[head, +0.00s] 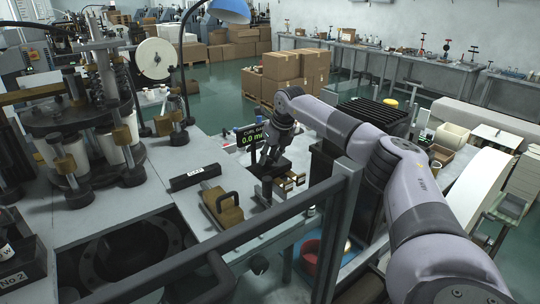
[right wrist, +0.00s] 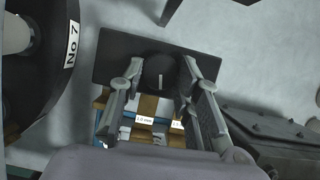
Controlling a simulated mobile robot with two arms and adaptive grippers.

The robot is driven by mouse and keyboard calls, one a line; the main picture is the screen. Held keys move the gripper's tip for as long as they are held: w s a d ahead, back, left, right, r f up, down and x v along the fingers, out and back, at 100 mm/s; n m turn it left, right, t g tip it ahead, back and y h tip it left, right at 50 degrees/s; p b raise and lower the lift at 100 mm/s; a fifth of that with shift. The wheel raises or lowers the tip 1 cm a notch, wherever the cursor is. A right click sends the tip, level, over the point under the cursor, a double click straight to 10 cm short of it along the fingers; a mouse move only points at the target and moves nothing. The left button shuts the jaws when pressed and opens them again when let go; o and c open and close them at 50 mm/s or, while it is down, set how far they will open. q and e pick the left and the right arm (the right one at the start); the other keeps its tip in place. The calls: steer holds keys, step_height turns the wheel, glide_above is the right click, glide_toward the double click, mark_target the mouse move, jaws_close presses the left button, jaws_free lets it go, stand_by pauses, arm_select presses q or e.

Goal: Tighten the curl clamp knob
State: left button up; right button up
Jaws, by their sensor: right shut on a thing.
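The curl clamp knob (right wrist: 160,72) is a dark round knob with a white index line, set on a black plate (right wrist: 115,62) in the right wrist view. My right gripper (right wrist: 157,85) has a finger on each side of the knob and is shut on it. In the head view my right gripper (head: 267,162) reaches down to the small clamp unit at the table's right edge; the knob is hidden there behind the fingers. A display (head: 256,138) just behind it shows a reading that begins 0.0, partly covered by my arm. My left gripper is not in view.
A brass block with a black handle (head: 222,206) and a black labelled bar (head: 195,177) lie left of the clamp. A forming machine with a round turntable (head: 75,125) stands at the left. A dark guard rail (head: 338,225) crosses in front. Brass and labelled gauge pieces (right wrist: 145,120) lie below the knob.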

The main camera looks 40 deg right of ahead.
steer(key=m, duration=0.1)
steer(key=m+h, duration=0.1)
steer(key=m, duration=0.1)
steer(key=shift+w+a+r, duration=0.1)
steer(key=shift+a, duration=0.1)
steer(key=shift+m+g+h, duration=0.4)
steer(key=shift+m+h, duration=0.3)
steer(key=shift+m, duration=1)
steer(key=o, duration=1.1)
steer(key=shift+o, duration=0.2)
steer(key=v, duration=1.2)
